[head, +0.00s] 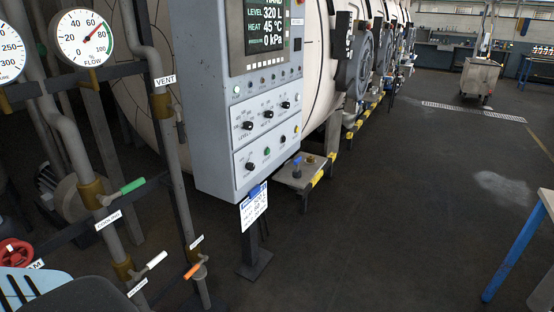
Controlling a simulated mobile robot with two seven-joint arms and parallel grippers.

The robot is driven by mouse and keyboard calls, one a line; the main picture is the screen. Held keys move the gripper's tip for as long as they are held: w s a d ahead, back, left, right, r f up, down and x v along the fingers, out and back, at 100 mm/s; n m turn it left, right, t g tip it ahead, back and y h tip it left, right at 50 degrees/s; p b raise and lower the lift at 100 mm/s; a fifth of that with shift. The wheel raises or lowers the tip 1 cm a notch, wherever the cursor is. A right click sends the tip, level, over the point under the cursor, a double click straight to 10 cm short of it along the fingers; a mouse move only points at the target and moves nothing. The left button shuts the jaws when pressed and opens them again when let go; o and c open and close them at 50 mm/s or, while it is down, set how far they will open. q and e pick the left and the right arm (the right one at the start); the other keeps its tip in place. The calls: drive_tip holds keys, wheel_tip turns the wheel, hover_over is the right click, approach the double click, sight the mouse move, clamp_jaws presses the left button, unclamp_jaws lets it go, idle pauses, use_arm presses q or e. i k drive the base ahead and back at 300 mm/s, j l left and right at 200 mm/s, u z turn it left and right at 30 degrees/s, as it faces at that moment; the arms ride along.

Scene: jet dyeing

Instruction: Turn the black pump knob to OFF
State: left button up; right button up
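A grey control cabinet (222,95) stands in the middle of the head view, with a lit screen (266,25) on top. Its upper white panel carries three black knobs: a left one (248,125), a middle one (267,114) and a right one (285,104). The lower white panel has another black knob (250,166) at its left, beside a green button (267,151). The lettering is too small to tell which knob is the pump's or where its pointer stands. Neither gripper is in view, and nothing touches the knobs.
Pipes with a green-handled valve (132,185), a white-handled valve (156,260) and an orange-handled valve (193,270) stand left of the cabinet. A tag (254,207) hangs below it. A blue-legged table (540,225) is at the right. The floor (390,210) between is clear.

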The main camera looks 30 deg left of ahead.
sight(250, 166)
drive_tip(key=i, duration=1.4)
drive_tip(key=i+l+u, duration=0.15)
drive_tip(key=i+u, duration=0.3)
drive_tip(key=i+l+u, duration=0.6)
drive_tip(key=u, duration=0.25)
drive_tip(key=i+l+u, duration=0.55)
drive_tip(key=l+u, duration=0.15)
drive_tip(key=u, duration=0.2)
drive_tip(key=i+l+u, duration=0.1)
drive_tip(key=l+u, duration=0.35)
